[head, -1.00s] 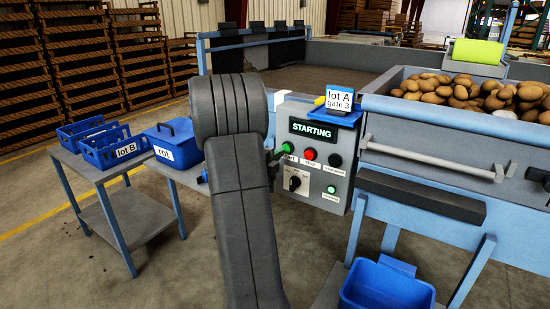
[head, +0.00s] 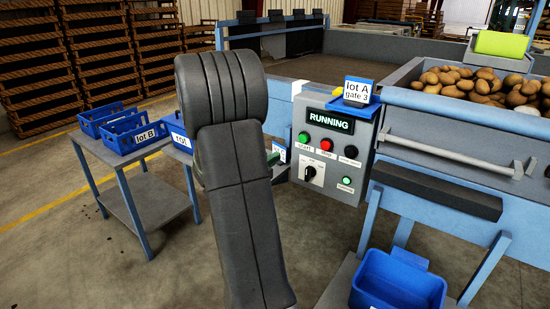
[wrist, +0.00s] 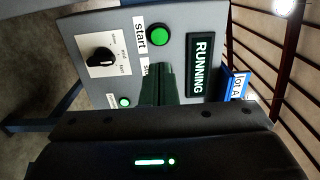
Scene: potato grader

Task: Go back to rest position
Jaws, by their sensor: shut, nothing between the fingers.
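My gripper (wrist: 157,70) is shut and empty; in the wrist view its fingers point at the control panel (wrist: 185,25) and cover part of it. In the head view my arm hides most of the gripper, left of the panel (head: 318,180). The green start button (head: 304,137) is uncovered, and it also shows in the wrist view (wrist: 159,36), apart from the fingers. The red button (head: 327,145) is visible in the head view. The display (head: 330,121) reads RUNNING.
A blue "lot A gate 3" sign (head: 357,91) stands on top of the panel. A hopper (head: 440,100) of potatoes is at right, with a blue bin (head: 398,285) below. A side table (head: 150,200) with blue crates is at left. Floor between is clear.

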